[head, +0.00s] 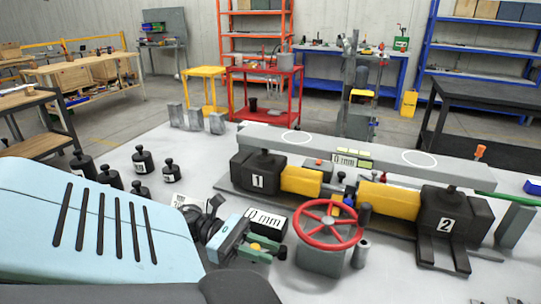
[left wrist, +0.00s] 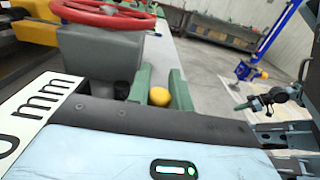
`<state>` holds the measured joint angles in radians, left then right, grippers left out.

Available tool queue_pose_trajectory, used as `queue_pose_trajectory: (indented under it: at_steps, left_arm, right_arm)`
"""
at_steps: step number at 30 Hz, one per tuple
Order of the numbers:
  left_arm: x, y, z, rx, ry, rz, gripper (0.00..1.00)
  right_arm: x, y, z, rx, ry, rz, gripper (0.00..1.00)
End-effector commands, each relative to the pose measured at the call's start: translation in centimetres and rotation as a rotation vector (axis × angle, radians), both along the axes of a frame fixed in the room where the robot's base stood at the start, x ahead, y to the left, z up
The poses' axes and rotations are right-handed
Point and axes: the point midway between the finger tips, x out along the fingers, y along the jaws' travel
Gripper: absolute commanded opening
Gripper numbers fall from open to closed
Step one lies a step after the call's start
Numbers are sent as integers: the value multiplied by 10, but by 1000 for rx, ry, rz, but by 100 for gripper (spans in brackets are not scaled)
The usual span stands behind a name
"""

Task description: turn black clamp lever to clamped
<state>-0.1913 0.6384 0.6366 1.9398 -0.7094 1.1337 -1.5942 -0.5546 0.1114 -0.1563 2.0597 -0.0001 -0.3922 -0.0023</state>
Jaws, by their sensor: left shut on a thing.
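My left gripper (head: 257,249) reaches in from the left, low over the table. Its green fingers close around a yellow ball knob (head: 255,246), left of the red handwheel. In the left wrist view the yellow knob (left wrist: 159,96) shows between the two green fingers (left wrist: 160,88). A small black piece (head: 281,252) stands just beyond the fingertips, at the grey handwheel block. I take it for part of the black clamp lever. Its join to the yellow knob is hidden, and I cannot tell the lever's angle.
The red handwheel (head: 328,224) stands on its grey block (head: 320,260), close to my gripper. A "0 mm" sign (head: 265,222) is right behind the gripper. Behind stand jacks 1 (head: 262,170) and 2 (head: 446,222) under a long grey beam (head: 350,150). Several black weights (head: 143,160) stand left.

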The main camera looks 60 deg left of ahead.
Motion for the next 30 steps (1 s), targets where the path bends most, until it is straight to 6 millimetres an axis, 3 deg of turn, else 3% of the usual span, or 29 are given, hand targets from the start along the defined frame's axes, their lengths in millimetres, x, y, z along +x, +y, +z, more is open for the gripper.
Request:
queue_pose_trajectory:
  at_steps: [9, 10, 14, 24, 30]
  left_arm:
    - [0, 0, -1, 4, 2, -1, 0]
    - [0, 0, -1, 4, 2, -1, 25]
    - [0, 0, -1, 3, 1, -1, 42]
    - [-2, 2, -1, 1, 0, 0, 43]
    - [-17, 22, -2, 2, 2, 3, 43]
  right_arm:
    - [-4, -1, -3, -2, 10, 1, 0]
    - [-4, -1, -3, -2, 10, 1, 0]
    - [-4, -1, -3, -2, 11, 1, 0]
    - [-5, -1, -3, -2, 12, 1, 0]
    - [-5, -1, -6, -2, 12, 0, 0]
